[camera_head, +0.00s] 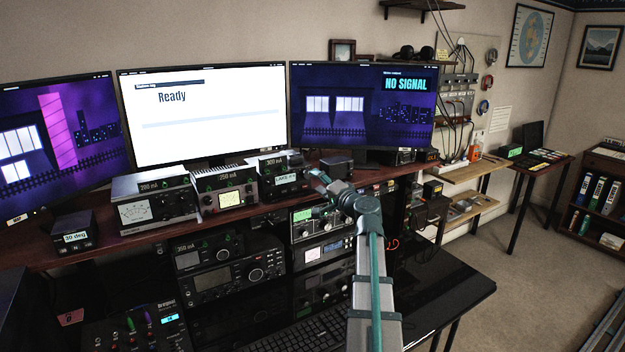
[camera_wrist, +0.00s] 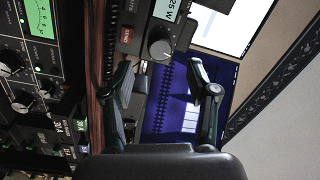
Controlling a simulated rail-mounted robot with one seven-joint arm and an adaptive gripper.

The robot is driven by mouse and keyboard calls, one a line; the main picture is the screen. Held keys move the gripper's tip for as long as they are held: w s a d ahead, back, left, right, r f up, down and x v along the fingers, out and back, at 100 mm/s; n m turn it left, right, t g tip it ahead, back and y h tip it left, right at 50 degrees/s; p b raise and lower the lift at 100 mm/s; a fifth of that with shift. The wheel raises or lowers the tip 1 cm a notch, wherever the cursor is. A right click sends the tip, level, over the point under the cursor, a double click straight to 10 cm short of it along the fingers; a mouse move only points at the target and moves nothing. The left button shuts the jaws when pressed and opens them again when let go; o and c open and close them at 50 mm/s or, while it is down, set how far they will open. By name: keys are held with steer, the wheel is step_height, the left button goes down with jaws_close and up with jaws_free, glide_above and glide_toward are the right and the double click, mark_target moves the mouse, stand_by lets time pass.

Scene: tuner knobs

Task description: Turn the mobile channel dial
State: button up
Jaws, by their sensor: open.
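I cannot read a label that names the mobile channel dial. A round grey knob (camera_wrist: 160,43) sits on a dark radio beside a green "25 W" display in the wrist view. A dark radio with a lit display (camera_head: 284,178) stands on the shelf in the head view, and seems to be the same unit. My gripper (camera_wrist: 160,70) is open and empty, its fingers spread either side of the space below the knob. Nothing shows it touching the knob. In the head view my gripper (camera_head: 320,182) is at the shelf edge, right of this radio; its fingers are small and unclear.
Other knobs (camera_wrist: 22,100) and a green meter (camera_wrist: 40,18) fill the rack panel at the left of the wrist view. Silver radios (camera_head: 155,203) line the wooden shelf (camera_head: 120,245) below several monitors (camera_head: 205,110). A keyboard (camera_head: 300,332) lies below. Open floor (camera_head: 530,260) is at right.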

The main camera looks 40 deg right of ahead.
steer(key=s, duration=0.7)
steer(key=shift+s+a+f, duration=0.15)
steer(key=shift+a+f, duration=0.05)
steer(key=shift+a, duration=0.1)
steer(key=shift+d, duration=0.1)
